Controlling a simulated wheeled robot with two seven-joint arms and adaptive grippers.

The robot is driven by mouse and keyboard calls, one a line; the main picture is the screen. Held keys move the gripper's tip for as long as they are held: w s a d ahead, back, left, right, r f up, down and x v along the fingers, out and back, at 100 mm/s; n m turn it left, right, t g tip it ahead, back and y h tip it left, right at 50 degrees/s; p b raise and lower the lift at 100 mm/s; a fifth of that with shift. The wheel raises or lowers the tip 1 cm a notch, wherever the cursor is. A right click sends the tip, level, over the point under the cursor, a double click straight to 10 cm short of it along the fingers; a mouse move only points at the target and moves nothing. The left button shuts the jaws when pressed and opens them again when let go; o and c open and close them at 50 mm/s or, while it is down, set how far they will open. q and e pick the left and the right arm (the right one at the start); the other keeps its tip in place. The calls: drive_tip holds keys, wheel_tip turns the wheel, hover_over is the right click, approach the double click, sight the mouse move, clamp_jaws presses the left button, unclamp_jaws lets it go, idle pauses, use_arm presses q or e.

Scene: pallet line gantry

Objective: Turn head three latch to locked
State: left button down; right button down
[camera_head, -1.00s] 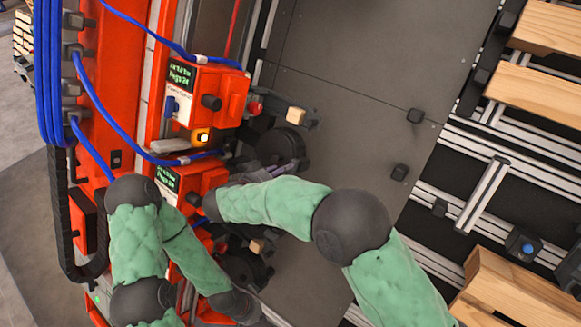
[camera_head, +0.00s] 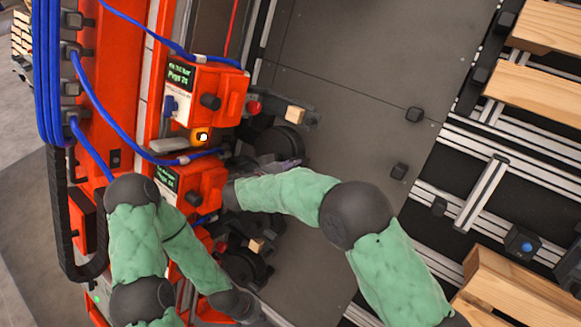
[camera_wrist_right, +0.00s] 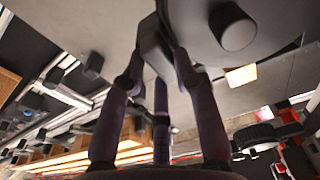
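Two orange heads with small green-text screens show in the head view, an upper head (camera_head: 232,94) and a lower head (camera_head: 205,182). The upper one carries a black knob (camera_head: 210,101) and a small blue part (camera_head: 171,104). I cannot tell which is head three, nor read a latch position. My right gripper (camera_head: 278,164) is beside the heads, partly hidden by its own arm. In the right wrist view its purple fingers (camera_wrist_right: 160,52) reach to either side of a dark grey block (camera_wrist_right: 154,42); contact is unclear. My left gripper (camera_head: 255,308) is low beside the machine, its fingers unclear.
An amber lit button (camera_head: 202,137) sits between the heads. Blue cables (camera_head: 95,90) run along the orange frame. Dark round wheels (camera_head: 280,146) stand right of the heads. A grey plate (camera_head: 350,90) lies open to the right, with wooden pallets (camera_head: 535,95) beyond.

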drive_tip(key=shift+m, duration=0.4)
drive_tip(key=m, duration=0.3)
drive_tip(key=shift+f, duration=0.1)
drive_tip(key=m, duration=0.4)
drive_tip(key=shift+s+f+m+g+h+b, duration=0.1)
drive_tip(key=shift+f+m+g+h+b, duration=0.05)
drive_tip(key=shift+m+g+h+b, duration=0.2)
drive_tip(key=m+b, duration=0.1)
drive_tip(key=m, duration=0.2)
drive_tip(key=m+b, duration=0.1)
drive_tip(key=m, duration=0.2)
drive_tip(key=m+g+b, duration=0.1)
drive_tip(key=m, duration=0.3)
drive_tip(key=shift+a+f+b, duration=0.15)
drive_tip(key=shift+a+b, duration=0.1)
drive_tip(key=shift+b, duration=0.1)
drive_tip(key=c, duration=0.9)
unclamp_jaws()
drive_tip(key=shift+c, duration=0.2)
